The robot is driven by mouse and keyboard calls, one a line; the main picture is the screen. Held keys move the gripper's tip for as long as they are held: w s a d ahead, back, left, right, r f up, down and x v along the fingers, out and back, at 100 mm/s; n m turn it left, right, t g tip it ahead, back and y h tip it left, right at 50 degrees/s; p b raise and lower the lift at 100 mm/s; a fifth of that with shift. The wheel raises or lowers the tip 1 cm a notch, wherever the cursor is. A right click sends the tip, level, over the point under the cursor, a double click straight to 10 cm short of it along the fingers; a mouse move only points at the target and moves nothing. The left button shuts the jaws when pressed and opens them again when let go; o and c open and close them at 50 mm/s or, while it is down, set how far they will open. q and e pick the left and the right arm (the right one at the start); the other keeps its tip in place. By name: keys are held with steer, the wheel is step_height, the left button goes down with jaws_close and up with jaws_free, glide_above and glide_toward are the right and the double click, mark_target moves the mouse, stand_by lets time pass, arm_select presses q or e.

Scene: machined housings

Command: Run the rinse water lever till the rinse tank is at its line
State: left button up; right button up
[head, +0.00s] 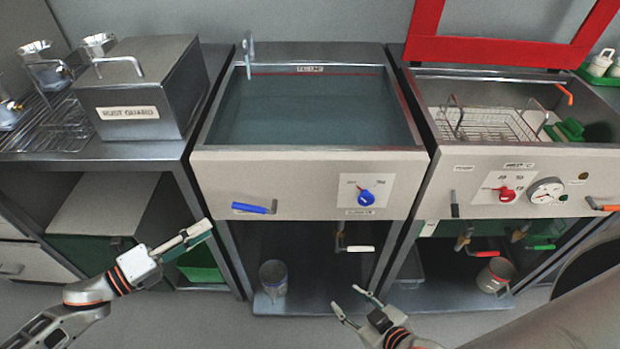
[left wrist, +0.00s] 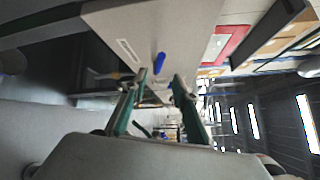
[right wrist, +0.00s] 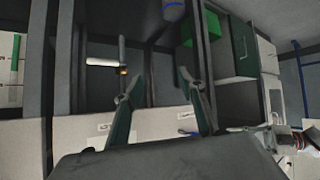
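The rinse tank (head: 310,110) is the middle basin and holds grey-blue water. A red line (head: 320,73) runs along its back wall, and the water surface appears close below it. A blue lever (head: 255,208) sits at the left of the tank's front panel, lying nearly level. It also shows beyond my left fingertips in the left wrist view (left wrist: 159,63). My left gripper (head: 200,231) is open and empty, left of the blue lever and apart from it. My right gripper (head: 345,297) is open and empty, low before the tank, below a white-handled lever (head: 357,249).
A blue knob (head: 366,197) is on the tank's panel, and a tap (head: 249,55) stands at its back left corner. A grey can (head: 273,277) stands on the lower shelf. At right is a basin with a wire basket (head: 490,125); at left, a steel box (head: 140,90).

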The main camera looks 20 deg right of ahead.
mark_target(242, 205)
stand_by(0.3)
